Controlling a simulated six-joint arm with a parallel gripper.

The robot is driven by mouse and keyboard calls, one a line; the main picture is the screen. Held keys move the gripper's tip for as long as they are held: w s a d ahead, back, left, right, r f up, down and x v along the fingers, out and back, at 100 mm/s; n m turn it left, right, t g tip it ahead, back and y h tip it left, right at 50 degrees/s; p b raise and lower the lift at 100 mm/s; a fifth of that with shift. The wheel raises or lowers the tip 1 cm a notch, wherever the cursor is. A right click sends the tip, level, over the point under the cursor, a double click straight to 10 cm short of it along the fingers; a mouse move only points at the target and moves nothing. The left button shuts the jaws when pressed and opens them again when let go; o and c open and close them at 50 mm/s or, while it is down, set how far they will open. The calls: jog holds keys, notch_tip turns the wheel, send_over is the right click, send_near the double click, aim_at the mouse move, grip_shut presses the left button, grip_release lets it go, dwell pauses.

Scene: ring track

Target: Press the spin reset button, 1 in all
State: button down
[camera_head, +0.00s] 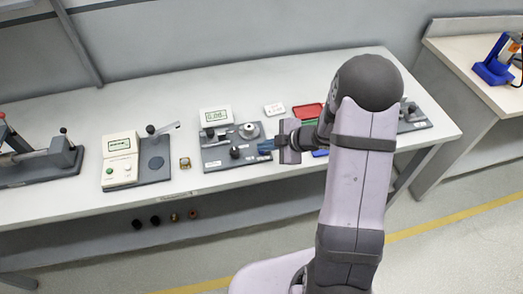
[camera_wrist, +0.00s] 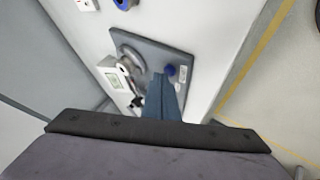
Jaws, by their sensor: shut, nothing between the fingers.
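My gripper (camera_head: 265,147) is shut and empty, its blue fingers over the right edge of a grey station plate (camera_head: 212,160). The plate carries a white display box (camera_head: 215,116), a silver round dial (camera_head: 249,131) and dark knobs, one (camera_head: 235,152) left of the fingertips. In the wrist view the fingers (camera_wrist: 164,84) point at this plate (camera_wrist: 150,47), with a blue round knob (camera_wrist: 170,70) near their tips and the display box (camera_wrist: 113,79) to the left. I cannot tell which part is the spin reset button; no label is readable. The fingers hide part of the plate.
Left on the bench are a white box with buttons (camera_head: 120,168), a lever station (camera_head: 154,161) and a small brassy block (camera_head: 185,163). A red tray (camera_head: 307,112) and a white card (camera_head: 274,109) lie behind my gripper. The bench front (camera_head: 165,190) is mostly clear.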

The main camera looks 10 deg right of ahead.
jog(key=shift+f, duration=0.25)
jog(key=shift+r, duration=0.1)
dwell(0.5)
jog(key=shift+r+p, duration=0.85)
jog(key=shift+p, duration=0.1)
notch_tip(320, 180, up, 5)
jog(key=p, duration=0.5)
dwell(0.7)
